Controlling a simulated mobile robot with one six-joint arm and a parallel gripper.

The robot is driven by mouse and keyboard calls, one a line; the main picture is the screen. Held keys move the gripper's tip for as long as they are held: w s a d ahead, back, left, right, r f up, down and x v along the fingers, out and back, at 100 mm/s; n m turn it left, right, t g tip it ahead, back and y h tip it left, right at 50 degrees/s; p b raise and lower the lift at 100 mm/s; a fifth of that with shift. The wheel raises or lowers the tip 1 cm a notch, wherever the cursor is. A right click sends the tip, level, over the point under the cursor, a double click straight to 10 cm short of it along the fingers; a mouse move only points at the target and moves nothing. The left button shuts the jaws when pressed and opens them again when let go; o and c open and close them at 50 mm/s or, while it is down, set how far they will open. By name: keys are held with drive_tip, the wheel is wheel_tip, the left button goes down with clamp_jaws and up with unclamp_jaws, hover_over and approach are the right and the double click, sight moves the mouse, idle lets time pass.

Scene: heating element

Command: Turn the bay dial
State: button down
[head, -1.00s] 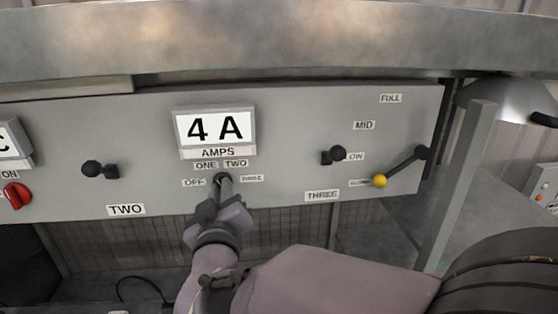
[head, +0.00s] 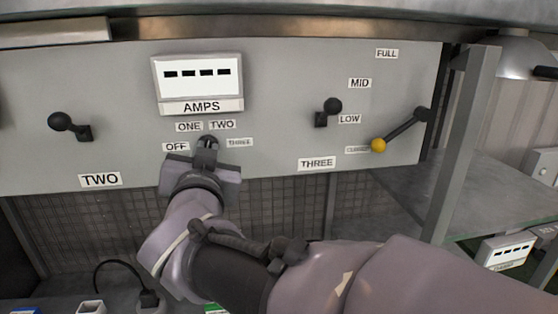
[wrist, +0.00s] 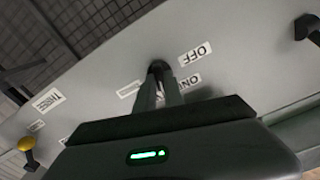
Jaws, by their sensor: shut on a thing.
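The bay dial (head: 208,141) is a small dark knob on the grey panel (head: 275,80), ringed by OFF, ONE, TWO and THREE labels. Above it the AMPS display (head: 198,84) shows several dashes. My gripper (head: 206,153) reaches up to the dial from below and is shut on it. In the wrist view the two fingers of my gripper (wrist: 160,88) close around the dark dial (wrist: 157,67). My fingers cover much of the dial, so I cannot tell which label it points to.
Black-knobbed levers stand left (head: 62,122) and right (head: 331,106) of the dial. A lever with a yellow knob (head: 379,145) sits further right, at the lowest of its labels. A grey post (head: 463,145) stands beyond the panel's right edge. Below the panel is mesh (head: 290,205).

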drive_tip(key=shift+m+b, duration=0.8)
drive_tip(key=shift+m, duration=0.6)
drive_tip(key=c, duration=1.4)
unclamp_jaws()
drive_tip(key=shift+c, duration=0.2)
drive_tip(key=v, duration=1.7)
drive_tip(key=shift+s, duration=0.25)
